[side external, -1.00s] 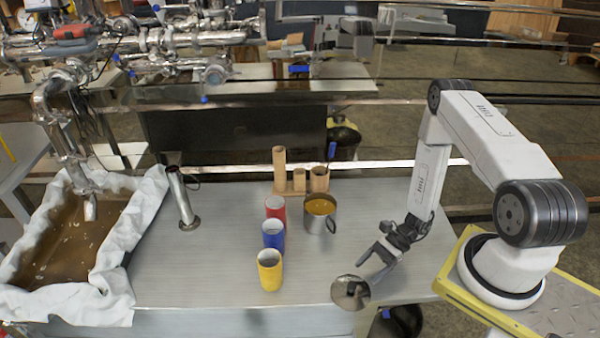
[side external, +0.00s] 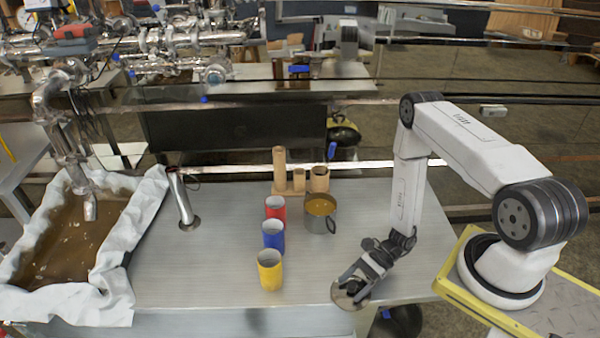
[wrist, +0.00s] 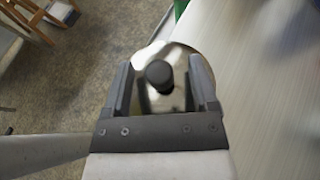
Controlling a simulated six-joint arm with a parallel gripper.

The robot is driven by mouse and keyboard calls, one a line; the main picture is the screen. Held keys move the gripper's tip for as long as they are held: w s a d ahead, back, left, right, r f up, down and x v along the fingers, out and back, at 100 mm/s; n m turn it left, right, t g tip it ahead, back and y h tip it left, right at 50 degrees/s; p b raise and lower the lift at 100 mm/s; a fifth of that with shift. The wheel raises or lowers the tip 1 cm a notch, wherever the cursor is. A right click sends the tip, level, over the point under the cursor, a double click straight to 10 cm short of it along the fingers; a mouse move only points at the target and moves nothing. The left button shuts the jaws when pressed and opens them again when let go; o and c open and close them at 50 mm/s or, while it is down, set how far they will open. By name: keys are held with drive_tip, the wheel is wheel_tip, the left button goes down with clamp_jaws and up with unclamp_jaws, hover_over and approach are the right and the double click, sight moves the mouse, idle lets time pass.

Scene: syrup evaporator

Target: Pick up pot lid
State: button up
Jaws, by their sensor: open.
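The pot lid (side external: 342,301) is a round shiny metal disc at the front edge of the metal table. In the wrist view the lid (wrist: 150,56) shows with its dark round knob (wrist: 159,75) standing up in the middle. My gripper (side external: 352,286) is over the lid, tilted down and partly hiding it. In the wrist view my gripper (wrist: 160,80) is open, with one finger on each side of the knob and a gap on both sides.
A metal pot (side external: 319,222) with amber liquid stands behind. Red (side external: 276,208), blue (side external: 273,235) and yellow (side external: 270,270) cups stand in a row to the left. A wooden holder (side external: 299,184) is farther back. The table (side external: 220,290) is bare at front left.

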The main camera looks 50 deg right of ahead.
drive_tip(key=shift+a+f, duration=0.15)
drive_tip(key=shift+a, duration=0.2)
drive_tip(key=shift+c, duration=0.2)
clamp_jaws()
